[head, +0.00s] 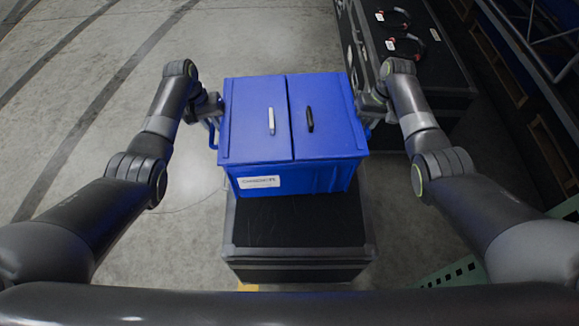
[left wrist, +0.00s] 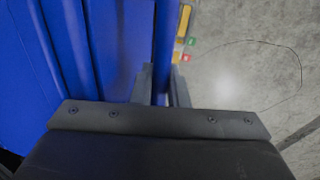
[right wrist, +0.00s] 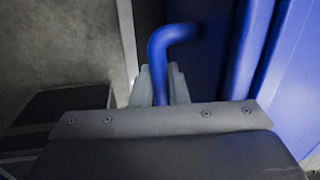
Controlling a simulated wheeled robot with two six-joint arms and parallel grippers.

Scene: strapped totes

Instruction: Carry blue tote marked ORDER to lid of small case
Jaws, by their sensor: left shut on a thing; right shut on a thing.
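The blue tote (head: 250,120) has two closed lid halves, one with a white grip and one with a black grip, and a white ORDER label (head: 259,182) on its near face. My left gripper (head: 212,120) is shut on the tote's left side handle, a blue bar that shows in the left wrist view (left wrist: 166,45). My right gripper (head: 369,114) is shut on the right side handle, a bent blue bar in the right wrist view (right wrist: 170,42). The small black case (head: 295,225) is under and nearer than the tote, which hides its far part. I cannot tell whether they touch.
A large black case (head: 425,75) with two dark, red-tipped straps or handles on top stands at the back right. Dark racking (head: 520,80) runs along the right edge. Bare concrete floor (head: 110,75) is open at the left. Small yellow, green and red pieces (left wrist: 184,35) show beyond the left handle.

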